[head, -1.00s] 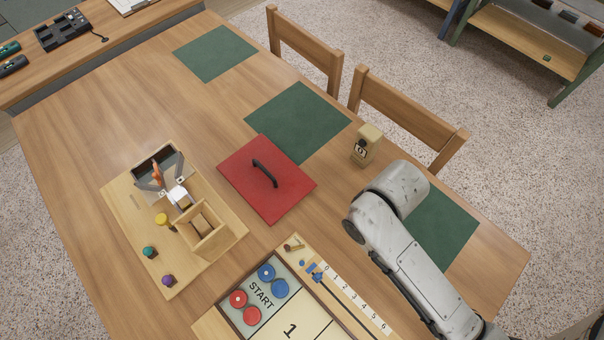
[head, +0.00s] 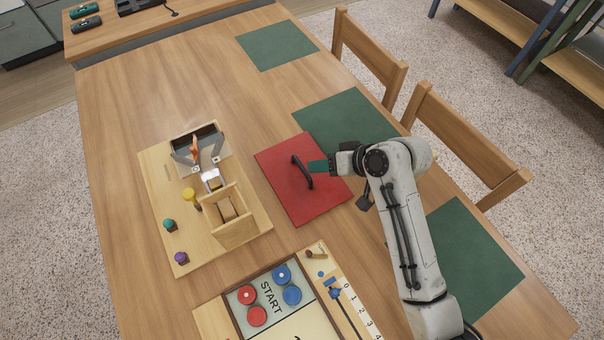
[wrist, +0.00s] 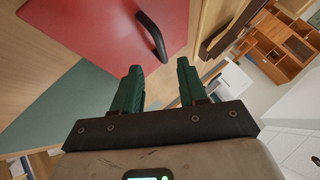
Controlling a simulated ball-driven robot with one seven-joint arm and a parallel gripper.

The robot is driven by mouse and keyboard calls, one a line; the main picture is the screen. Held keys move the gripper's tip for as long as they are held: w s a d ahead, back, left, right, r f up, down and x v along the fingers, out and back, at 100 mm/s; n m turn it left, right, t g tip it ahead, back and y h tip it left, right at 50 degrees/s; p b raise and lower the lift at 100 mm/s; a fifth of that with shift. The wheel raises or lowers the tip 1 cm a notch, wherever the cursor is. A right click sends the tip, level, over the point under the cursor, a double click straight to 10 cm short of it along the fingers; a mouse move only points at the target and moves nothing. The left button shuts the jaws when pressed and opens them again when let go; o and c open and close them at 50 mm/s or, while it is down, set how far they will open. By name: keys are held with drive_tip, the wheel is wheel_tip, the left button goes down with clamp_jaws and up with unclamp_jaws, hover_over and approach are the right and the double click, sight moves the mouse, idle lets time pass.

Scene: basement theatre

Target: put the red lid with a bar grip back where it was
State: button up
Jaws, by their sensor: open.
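The red lid (head: 277,172) lies flat on the wooden table, at the edge of a green mat. Its black bar grip (head: 301,172) stands up from the middle. My gripper (head: 317,166) reaches in from the right, its green fingers close to the bar grip in the head view. In the wrist view my gripper (wrist: 160,78) is open with nothing between its fingers, and the bar grip (wrist: 153,38) lies ahead of the fingertips, apart from them. The red lid (wrist: 95,30) fills the upper left there.
A wooden board (head: 157,188) with a small box and coloured knobs is left of the lid. A game board (head: 240,327) with red and blue discs is at the front. Green mats (head: 277,45) lie along the table, chairs (head: 465,135) stand at right.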

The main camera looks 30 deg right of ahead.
sight(304, 168)
drive_tip(key=shift+x, duration=2.8)
drive_tip(key=shift+a, duration=0.15)
drive_tip(key=shift+c, duration=0.3)
clamp_jaws()
